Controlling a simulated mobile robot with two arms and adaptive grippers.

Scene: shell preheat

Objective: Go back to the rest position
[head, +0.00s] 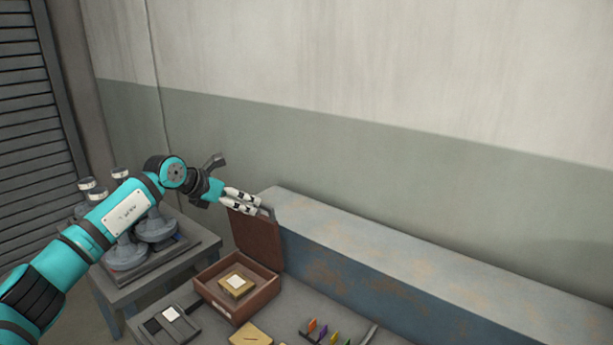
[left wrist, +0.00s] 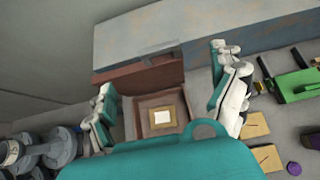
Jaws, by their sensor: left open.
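My left gripper (head: 243,201) is up at the raised lid of the wooden box, in front of the wall. In the left wrist view its two fingers (left wrist: 167,97) are spread wide apart with nothing between them, and the open box lies below and beyond. The brown box (head: 219,299) stands open on the table, its lid (head: 257,242) tilted up at the back. A tan block (head: 236,286) with a white top lies inside it. My right gripper is in neither view.
A blue-grey ledge (head: 350,255) runs behind the table. A switch panel (head: 172,325) and a rack of coloured pieces (head: 322,331) lie near the box. Dumbbell-like grey weights (head: 126,255) stand on a side table at left. A green device (left wrist: 297,87) shows at right in the wrist view.

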